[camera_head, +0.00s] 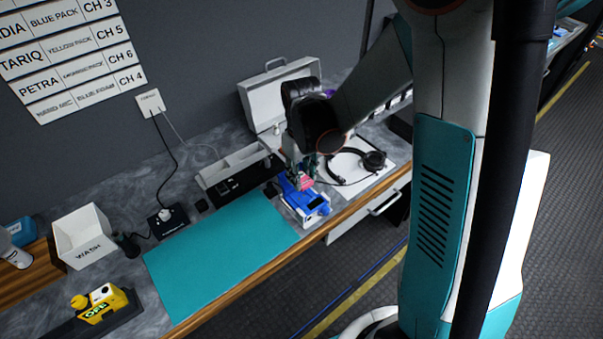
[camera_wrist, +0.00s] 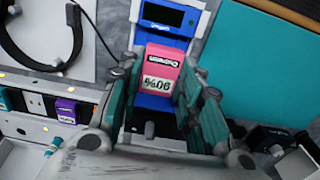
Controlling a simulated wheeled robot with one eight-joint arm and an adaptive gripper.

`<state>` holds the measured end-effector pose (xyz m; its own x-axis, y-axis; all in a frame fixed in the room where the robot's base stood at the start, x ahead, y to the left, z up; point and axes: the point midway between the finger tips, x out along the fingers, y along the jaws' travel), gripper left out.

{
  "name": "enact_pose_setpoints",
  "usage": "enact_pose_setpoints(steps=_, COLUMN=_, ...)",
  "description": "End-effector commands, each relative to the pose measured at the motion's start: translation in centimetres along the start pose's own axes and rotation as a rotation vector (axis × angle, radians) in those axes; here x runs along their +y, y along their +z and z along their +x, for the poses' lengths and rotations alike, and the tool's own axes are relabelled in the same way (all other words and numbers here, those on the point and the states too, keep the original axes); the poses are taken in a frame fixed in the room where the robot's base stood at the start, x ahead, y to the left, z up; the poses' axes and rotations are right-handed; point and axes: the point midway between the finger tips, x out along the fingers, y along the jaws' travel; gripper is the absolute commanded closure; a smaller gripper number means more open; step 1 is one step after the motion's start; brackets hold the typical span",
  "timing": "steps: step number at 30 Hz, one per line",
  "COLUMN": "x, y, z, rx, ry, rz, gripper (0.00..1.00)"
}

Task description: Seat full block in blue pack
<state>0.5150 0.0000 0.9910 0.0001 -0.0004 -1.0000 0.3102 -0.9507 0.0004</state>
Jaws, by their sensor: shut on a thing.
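My gripper (camera_head: 302,172) is over the blue pack (camera_head: 311,202) on the worktop. In the wrist view its teal-padded fingers (camera_wrist: 160,88) stand either side of a pink block (camera_wrist: 161,72) and are shut on it. The block has a white label that seems to read 90%, upside down in this view. The blue pack (camera_wrist: 167,40) lies beneath and beyond the block, with a dark display at its far end. The pink block also shows small in the head view (camera_head: 306,183), in line with the pack. I cannot tell how deep the block sits in the pack.
A teal mat (camera_head: 225,250) lies left of the pack. A headset (camera_head: 372,160) lies on a white sheet to the right. A charger row holds a purple block (camera_wrist: 66,111). A yellow pack (camera_head: 103,303) and a WASH bin (camera_head: 84,235) stand at the left.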

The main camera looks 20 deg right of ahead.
Motion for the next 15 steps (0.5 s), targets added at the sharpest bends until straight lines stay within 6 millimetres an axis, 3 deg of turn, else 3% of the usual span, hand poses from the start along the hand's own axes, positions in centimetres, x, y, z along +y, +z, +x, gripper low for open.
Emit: enact_pose_setpoints(steps=15, x=0.0, y=0.0, z=4.6, rx=0.000, ry=0.000, rz=0.000, gripper=0.84)
